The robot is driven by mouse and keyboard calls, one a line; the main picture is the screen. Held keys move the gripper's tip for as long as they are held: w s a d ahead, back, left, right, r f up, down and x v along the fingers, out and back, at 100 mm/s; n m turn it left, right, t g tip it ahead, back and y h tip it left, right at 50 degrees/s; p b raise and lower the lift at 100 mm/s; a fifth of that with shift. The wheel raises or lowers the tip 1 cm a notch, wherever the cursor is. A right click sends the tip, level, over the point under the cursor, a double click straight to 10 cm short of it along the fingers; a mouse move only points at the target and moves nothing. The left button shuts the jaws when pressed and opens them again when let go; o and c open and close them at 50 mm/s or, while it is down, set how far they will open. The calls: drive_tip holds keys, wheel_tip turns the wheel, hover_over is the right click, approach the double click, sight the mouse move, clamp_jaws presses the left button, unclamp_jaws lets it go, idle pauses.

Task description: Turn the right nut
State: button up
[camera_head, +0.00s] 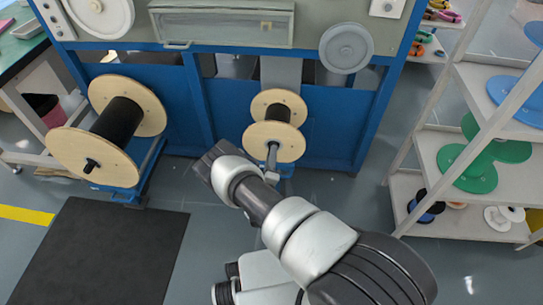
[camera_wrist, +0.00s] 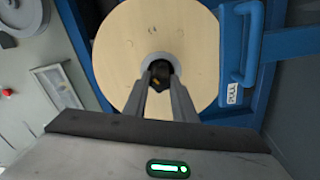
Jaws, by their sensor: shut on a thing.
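The right nut (camera_wrist: 157,88) is a small dark piece at the hub of the right spool. My gripper (camera_wrist: 159,80) is shut on it in the wrist view, a finger on each side. In the head view my gripper (camera_head: 272,158) reaches the front of the right spool (camera_head: 277,138), and the nut is hidden there. The right spool has pale wooden discs and a dark core, and its front disc (camera_wrist: 190,45) fills much of the wrist view.
A larger spool (camera_head: 95,158) with black cable stands at the left. A blue machine frame (camera_head: 345,130) is behind the spools. A blue handle (camera_wrist: 247,40) labelled PULL is right of the disc. A shelf (camera_head: 455,222) with green and blue reels stands at the right. A black mat (camera_head: 110,255) lies on the floor.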

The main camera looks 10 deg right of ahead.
drive_tip(key=n, duration=1.1)
drive_tip(key=shift+w, duration=0.15)
idle(0.3)
drive_tip(key=o, duration=1)
drive_tip(key=shift+o, duration=0.2)
drive_tip(key=shift+s+f, duration=0.1)
drive_tip(key=shift+s, duration=0.1)
